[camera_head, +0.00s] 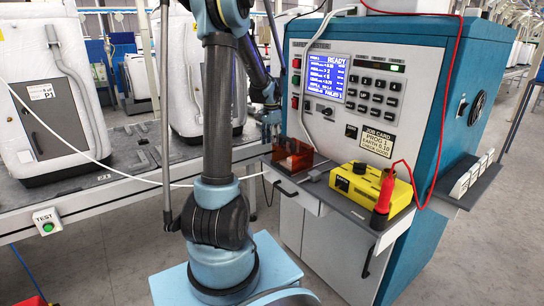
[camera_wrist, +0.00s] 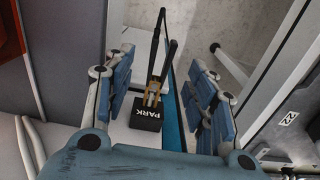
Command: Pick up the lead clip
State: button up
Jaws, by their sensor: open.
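The lead clip (camera_wrist: 152,91) shows in the wrist view, with brass-coloured jaws and two long black handles. Its jaws are at a black block marked PARK (camera_wrist: 146,120). My gripper (camera_wrist: 158,65) is open, with one blue padded finger on each side of the clip and visible gaps to both. I cannot tell how far the fingers are from the clip in depth. In the head view my gripper (camera_head: 270,120) is small, at the left front edge of the teal test cabinet (camera_head: 420,110). The clip cannot be made out there.
An orange see-through box (camera_head: 292,155) stands beside my gripper on the cabinet's shelf. A yellow tester (camera_head: 358,182) with a red probe (camera_head: 384,194) lies further right. A white cable (camera_head: 130,178) crosses the conveyor. White appliances (camera_head: 50,95) stand on the left.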

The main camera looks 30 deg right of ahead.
aim_at(270, 152)
notch_tip(270, 152, down, 5)
jog(key=shift+w+r, duration=0.1)
dwell(0.3)
jog(key=c, duration=1)
